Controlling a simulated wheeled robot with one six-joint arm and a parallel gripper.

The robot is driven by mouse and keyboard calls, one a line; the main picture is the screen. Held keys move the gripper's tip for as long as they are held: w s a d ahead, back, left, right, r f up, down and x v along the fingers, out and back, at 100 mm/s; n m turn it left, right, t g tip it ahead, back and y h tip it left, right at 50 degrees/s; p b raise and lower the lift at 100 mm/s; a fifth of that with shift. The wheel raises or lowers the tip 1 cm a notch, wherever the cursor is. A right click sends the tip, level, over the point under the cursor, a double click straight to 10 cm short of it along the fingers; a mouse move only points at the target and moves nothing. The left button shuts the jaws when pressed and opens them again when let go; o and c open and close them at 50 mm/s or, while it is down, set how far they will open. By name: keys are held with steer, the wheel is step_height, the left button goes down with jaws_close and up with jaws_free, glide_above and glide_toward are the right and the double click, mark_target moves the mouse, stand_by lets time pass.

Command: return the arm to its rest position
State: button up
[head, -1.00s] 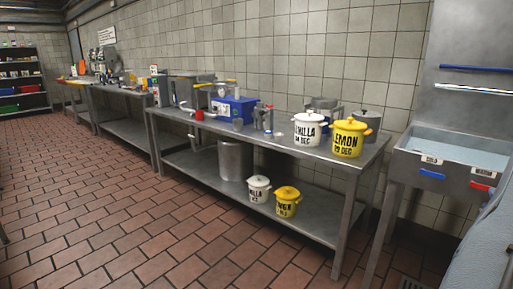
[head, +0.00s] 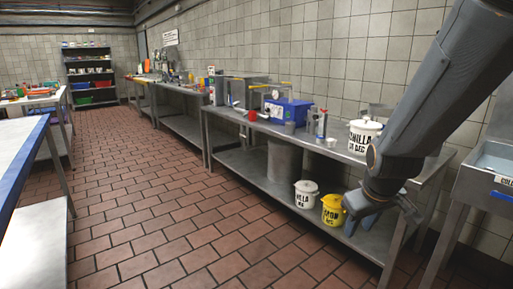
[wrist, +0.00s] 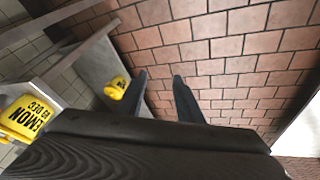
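My arm reaches down from the upper right in the head view, in front of the right end of the steel bench. My gripper (head: 385,212) hangs in front of the lower shelf, right of the small yellow pot (head: 333,211). In the wrist view the two dark fingers of my gripper (wrist: 158,76) stand apart, with only floor between them. Nothing is held. The large yellow LEMON pot (wrist: 28,118) shows at the left of the wrist view; my arm hides it in the head view. The small yellow pot also shows there (wrist: 117,87), left of the fingers.
A white pot (head: 362,136) stands on the bench top (head: 270,132), near a blue box (head: 288,111). A small white pot (head: 306,193) sits on the lower shelf. A sink (head: 492,170) is at the right, a blue-edged table (head: 22,150) at the left. Tiled floor between is clear.

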steer(key=s+a+r+m+g+y, duration=0.1)
steer(key=s+a+g, duration=0.1)
steer(key=s+a, duration=0.55)
steer(key=s+a+r+g, duration=0.2)
steer(key=s+a+g, duration=0.1)
steer(key=s+a, duration=0.5)
steer(key=s+d+r+m+p, duration=0.1)
steer(key=d+r+p, duration=0.4)
steer(key=p, duration=0.7)
steer(key=shift+s+d+r+p, duration=0.25)
steer(key=shift+d+p, duration=0.1)
steer(key=shift+d, duration=0.25)
